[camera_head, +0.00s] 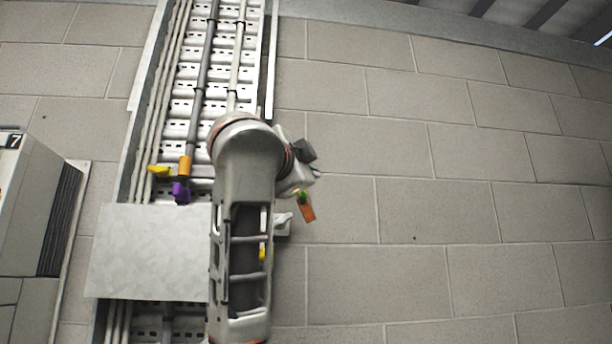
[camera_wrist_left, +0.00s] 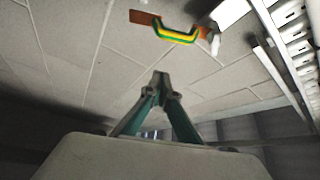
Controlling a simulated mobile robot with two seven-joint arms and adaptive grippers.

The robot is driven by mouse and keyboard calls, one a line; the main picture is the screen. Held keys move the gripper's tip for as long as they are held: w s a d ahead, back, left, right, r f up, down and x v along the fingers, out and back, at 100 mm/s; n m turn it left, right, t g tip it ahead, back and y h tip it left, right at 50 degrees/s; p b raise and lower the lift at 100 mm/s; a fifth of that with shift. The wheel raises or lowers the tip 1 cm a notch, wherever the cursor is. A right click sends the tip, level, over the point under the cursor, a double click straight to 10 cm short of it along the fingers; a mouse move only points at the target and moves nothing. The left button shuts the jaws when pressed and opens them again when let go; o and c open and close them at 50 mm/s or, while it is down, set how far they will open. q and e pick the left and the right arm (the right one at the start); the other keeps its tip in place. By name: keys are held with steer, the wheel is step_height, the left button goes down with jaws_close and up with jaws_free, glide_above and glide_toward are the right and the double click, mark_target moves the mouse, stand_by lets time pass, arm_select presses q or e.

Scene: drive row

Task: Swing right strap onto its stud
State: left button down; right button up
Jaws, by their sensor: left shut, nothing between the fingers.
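I cannot tell whether that part is the stud. My left gripper (camera_wrist_left: 161,78) is shut and empty, its tips together below the handle and apart from it in the picture. My arm hides part of the rail and plate. My right gripper is not in view.
A perforated cable tray (camera_head: 182,105) with grey conduits runs up the wall. A grey plate (camera_head: 150,250) covers its lower part, with yellow (camera_head: 159,170) and purple (camera_head: 181,192) pieces above it. A cabinet (camera_head: 35,205) stands left. The wall at right is clear.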

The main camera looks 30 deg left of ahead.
arm_select(q)
steer(key=w+a+p, duration=0.3)
steer(key=w+a, duration=0.1)
steer(key=w, duration=0.2)
steer(key=shift+w+a+p, duration=0.3)
steer(key=shift+w+p, duration=0.1)
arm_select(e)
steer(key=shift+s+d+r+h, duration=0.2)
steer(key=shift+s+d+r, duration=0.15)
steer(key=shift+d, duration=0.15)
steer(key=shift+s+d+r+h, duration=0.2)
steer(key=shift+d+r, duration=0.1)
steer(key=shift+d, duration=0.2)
arm_select(q)
steer(key=shift+s+a, duration=0.1)
steer(key=s+a+b, duration=0.1)
steer(key=b, duration=0.1)
steer(key=s+a+f+b, duration=0.1)
steer(key=a+b, duration=0.1)
steer(key=shift+s+a+f, duration=0.1)
steer(key=shift+s+f, duration=0.05)
steer(key=shift+s, duration=0.05)
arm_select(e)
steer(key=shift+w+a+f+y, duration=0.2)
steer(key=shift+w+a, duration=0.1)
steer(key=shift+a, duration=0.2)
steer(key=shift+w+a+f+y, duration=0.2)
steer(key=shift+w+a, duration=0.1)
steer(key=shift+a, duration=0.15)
